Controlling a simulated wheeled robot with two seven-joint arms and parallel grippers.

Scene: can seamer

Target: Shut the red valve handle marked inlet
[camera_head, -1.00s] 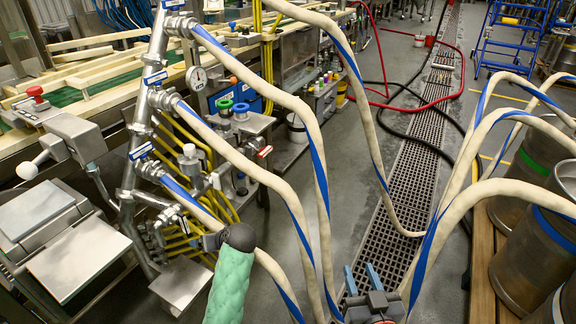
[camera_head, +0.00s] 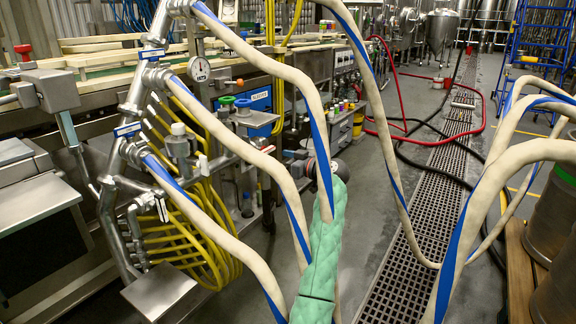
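A small red handle (camera_head: 268,149) shows on the piping to the right of the hose manifold (camera_head: 130,150). It is small in the head view, and I cannot read any inlet marking on it. An arm of mine in a green sleeve rises from the bottom centre; I take it as the left. Its dark wrist and gripper (camera_head: 312,168) are to the right of the red handle, partly behind a beige hose. The fingers are too unclear to tell open from shut, and I see no contact with the handle. My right gripper is not in view.
Beige hoses with blue stripes (camera_head: 262,72) hang across the middle and right. Yellow hoses (camera_head: 205,225) bunch below the manifold. A pressure gauge (camera_head: 199,69) sits by the upper pipe. Steel kegs (camera_head: 552,215) stand at right. The floor beside the drain grate (camera_head: 425,210) has free room.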

